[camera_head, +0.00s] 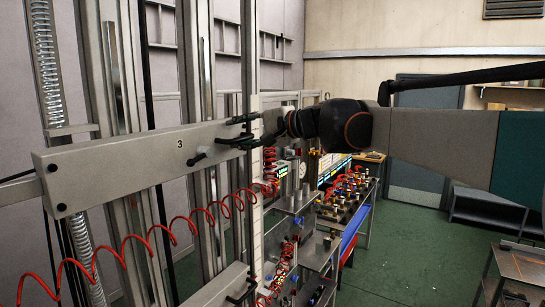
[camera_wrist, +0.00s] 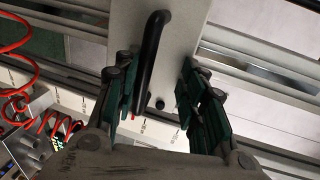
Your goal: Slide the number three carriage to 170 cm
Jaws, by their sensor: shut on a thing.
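The number three carriage (camera_head: 130,160) is a long grey beam marked "3" that lies across the vertical rails in the head view. My gripper (camera_head: 246,137) is at its right end. In the wrist view, the black bar handle (camera_wrist: 150,60) stands on the carriage's pale face (camera_wrist: 185,30). The green-padded fingers of my gripper (camera_wrist: 158,98) lie on both sides of the handle, shut on it; the exact contact is hard to see. A pale vertical scale strip (camera_head: 257,205) stands beside the carriage's right end; its figures are too small to read.
Another grey carriage (camera_head: 215,290) sits lower on the rails. A red coiled hose (camera_head: 150,240) hangs in front of the rails. A bench with fittings (camera_head: 340,200) stands to the right behind. Green floor (camera_head: 400,245) is open at right.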

